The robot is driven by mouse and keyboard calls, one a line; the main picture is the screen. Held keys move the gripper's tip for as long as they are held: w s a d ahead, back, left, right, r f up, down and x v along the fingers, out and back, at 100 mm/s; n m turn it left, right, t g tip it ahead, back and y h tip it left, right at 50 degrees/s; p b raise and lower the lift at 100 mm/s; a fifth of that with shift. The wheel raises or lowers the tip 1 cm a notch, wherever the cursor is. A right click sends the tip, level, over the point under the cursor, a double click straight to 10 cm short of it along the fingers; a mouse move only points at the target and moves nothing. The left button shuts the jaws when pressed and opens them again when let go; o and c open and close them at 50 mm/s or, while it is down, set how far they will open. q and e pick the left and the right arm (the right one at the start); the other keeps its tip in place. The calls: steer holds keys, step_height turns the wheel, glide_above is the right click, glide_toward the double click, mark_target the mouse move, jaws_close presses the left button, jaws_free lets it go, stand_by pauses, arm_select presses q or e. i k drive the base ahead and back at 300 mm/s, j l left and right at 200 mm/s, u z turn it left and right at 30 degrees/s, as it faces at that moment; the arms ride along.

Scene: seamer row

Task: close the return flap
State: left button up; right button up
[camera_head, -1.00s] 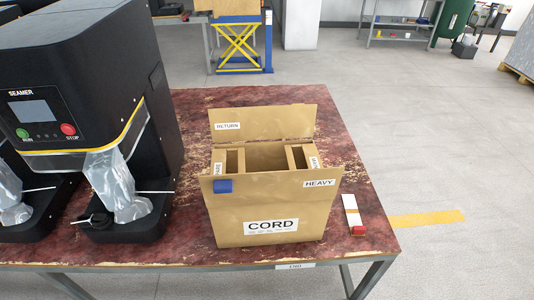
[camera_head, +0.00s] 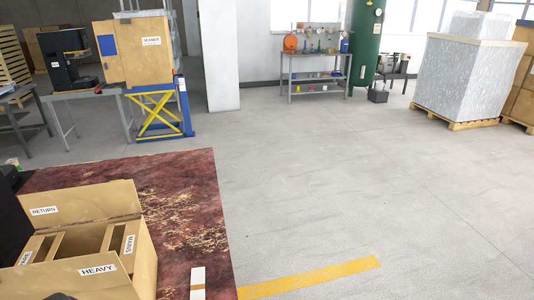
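The cardboard box (camera_head: 144,262) stands on the red worn table at the lower left of the head view, its lower part cut off by the frame edge. Its return flap (camera_head: 84,207), labelled RETURN, stands up at the back, open. The HEAVY flap (camera_head: 92,274) is at the front, also not folded over the opening. Inside are cardboard dividers, one side labelled MAINS. Neither gripper can be made out in the view. A small dark shape at the bottom edge in front of the box is too cut off to identify.
The table (camera_head: 190,215) has bare room behind and right of the box. Open floor with a yellow line (camera_head: 312,277) lies to the right. A blue and yellow lift (camera_head: 160,115), a shelf and wrapped pallets stand farther back.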

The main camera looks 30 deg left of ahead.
mark_target(118, 198)
steer(key=i+l+z, duration=0.1)
steer(key=i+l, duration=0.4)
steer(key=i, duration=0.25)
steer(key=i+l+z, duration=0.15)
steer(key=i+l, duration=0.15)
steer(key=i+j+u, duration=0.2)
steer(key=i+u, duration=1)
steer(key=i+l+u, duration=0.1)
steer(key=i+u, duration=0.15)
steer(key=u, duration=0.15)
steer(key=i+u, duration=0.65)
steer(key=u, duration=0.15)
steer(key=i+l+u, duration=0.15)
steer(key=i+u, duration=0.15)
steer(key=u, duration=0.15)
steer(key=i+l+u, duration=0.4)
steer(key=i+u, duration=0.15)
steer(key=u, duration=0.3)
steer(key=i+u, duration=0.1)
steer(key=u, duration=0.35)
steer(key=i+l+u, duration=0.1)
steer(key=u, duration=0.4)
steer(key=i+l+u, duration=0.1)
steer(key=l+u, duration=0.15)
steer(key=u, duration=0.2)
steer(key=l, duration=0.5)
